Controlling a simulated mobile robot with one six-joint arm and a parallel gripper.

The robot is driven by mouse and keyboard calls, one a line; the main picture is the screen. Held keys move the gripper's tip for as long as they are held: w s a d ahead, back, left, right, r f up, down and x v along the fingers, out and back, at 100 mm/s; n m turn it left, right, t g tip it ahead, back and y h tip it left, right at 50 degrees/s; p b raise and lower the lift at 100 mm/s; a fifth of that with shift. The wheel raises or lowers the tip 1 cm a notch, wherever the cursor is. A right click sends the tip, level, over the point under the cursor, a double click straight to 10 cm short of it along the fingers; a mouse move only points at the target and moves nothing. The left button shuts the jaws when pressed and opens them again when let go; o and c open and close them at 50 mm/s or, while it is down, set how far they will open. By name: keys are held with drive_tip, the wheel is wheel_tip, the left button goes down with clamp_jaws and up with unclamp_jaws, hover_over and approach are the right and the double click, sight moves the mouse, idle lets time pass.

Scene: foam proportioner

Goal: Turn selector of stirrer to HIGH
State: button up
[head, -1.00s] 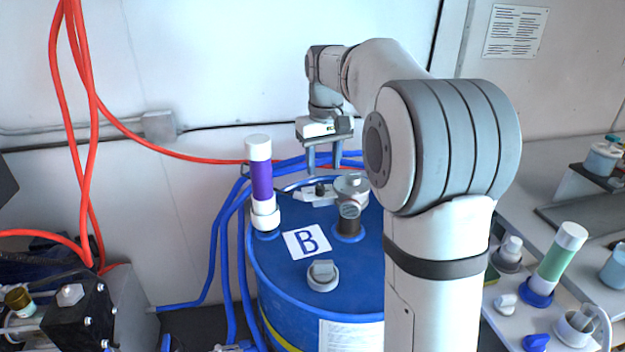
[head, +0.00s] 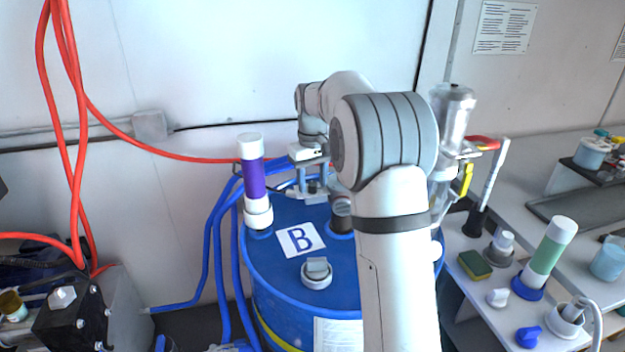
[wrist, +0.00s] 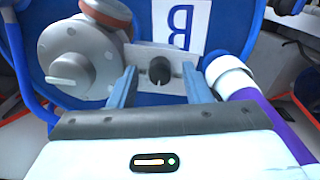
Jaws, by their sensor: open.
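The selector, a small black knob (wrist: 160,70) on a light grey plate (wrist: 153,54), shows in the wrist view on the blue drum (head: 274,262). The knob's setting and any HIGH mark cannot be read. The grey stirrer body (wrist: 78,62) stands left of the plate in the wrist view; in the head view my arm hides most of it. My gripper (head: 312,185) is open and points down over the drum top. In the wrist view, its fingers (wrist: 159,78) stand on either side of the knob with a gap on each side. I cannot tell how far the tips are above the plate.
A purple tube with white ends (head: 251,180) stands on the drum, close to my right-hand finger in the wrist view. A grey cap (head: 317,272) and a "B" label (head: 300,239) are on the drum top. Blue hoses (head: 212,230) run along its left side. A cluttered bench is at right.

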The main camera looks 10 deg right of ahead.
drive_tip(key=shift+f, duration=0.1)
drive_tip(key=shift+c, duration=0.4)
clamp_jaws()
drive_tip(key=shift+m, duration=0.3)
drive_tip(key=m+p, duration=0.1)
drive_tip(key=m, duration=0.4)
drive_tip(key=m+p, duration=0.1)
drive_tip(key=m, duration=0.5)
drive_tip(key=shift+m, duration=0.3)
idle(0.3)
